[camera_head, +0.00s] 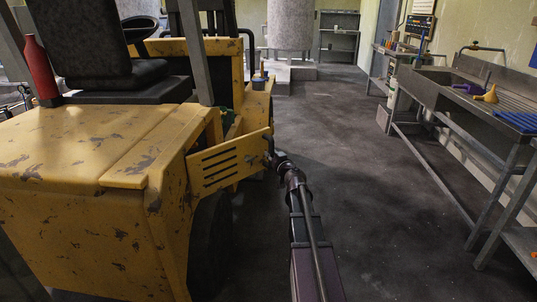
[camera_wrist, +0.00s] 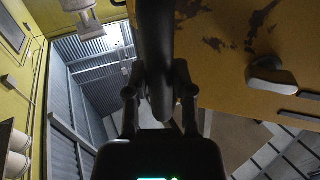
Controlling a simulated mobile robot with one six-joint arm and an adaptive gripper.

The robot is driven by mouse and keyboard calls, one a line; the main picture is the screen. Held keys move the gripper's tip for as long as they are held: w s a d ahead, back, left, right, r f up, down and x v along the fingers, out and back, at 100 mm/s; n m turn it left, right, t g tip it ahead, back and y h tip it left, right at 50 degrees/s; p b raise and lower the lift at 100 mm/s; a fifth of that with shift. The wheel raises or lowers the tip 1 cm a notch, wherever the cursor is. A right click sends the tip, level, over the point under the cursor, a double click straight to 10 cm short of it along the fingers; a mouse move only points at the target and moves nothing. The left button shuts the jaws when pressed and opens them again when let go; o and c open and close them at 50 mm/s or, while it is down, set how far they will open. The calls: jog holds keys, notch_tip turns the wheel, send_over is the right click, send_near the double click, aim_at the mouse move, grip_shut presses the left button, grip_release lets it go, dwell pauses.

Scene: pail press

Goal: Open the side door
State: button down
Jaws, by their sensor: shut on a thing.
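The side door (camera_head: 231,161) is a worn yellow panel with dark slots on the side of a yellow forklift. It stands swung out at an angle, with a gap behind its top edge. My gripper (camera_head: 272,157) is at the door's far outer end. In the wrist view, the door (camera_wrist: 235,60) fills the upper right. My gripper (camera_wrist: 158,95) is shut on a thick dark bar (camera_wrist: 155,50) along the door's edge, with one finger on each side. How the bar joins the door is hidden.
The forklift body (camera_head: 90,150) stands left, with a black seat (camera_head: 80,45) and a red bottle (camera_head: 40,70) on top. A metal sink bench (camera_head: 440,90) lines the right wall. The floor between (camera_head: 350,170) is clear.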

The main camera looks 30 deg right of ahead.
jog(key=shift+d, duration=0.1)
jog(key=s, duration=0.8)
jog(key=shift+a, duration=0.25)
dwell(0.5)
jog(key=shift+s, duration=0.1)
jog(key=s+a, duration=0.2)
jog(key=s, duration=0.5)
jog(key=shift+s+a, duration=0.25)
jog(key=shift+s, duration=0.15)
dwell(0.4)
jog(key=shift+c, duration=2)
grip_release()
jog(key=shift+s, duration=0.15)
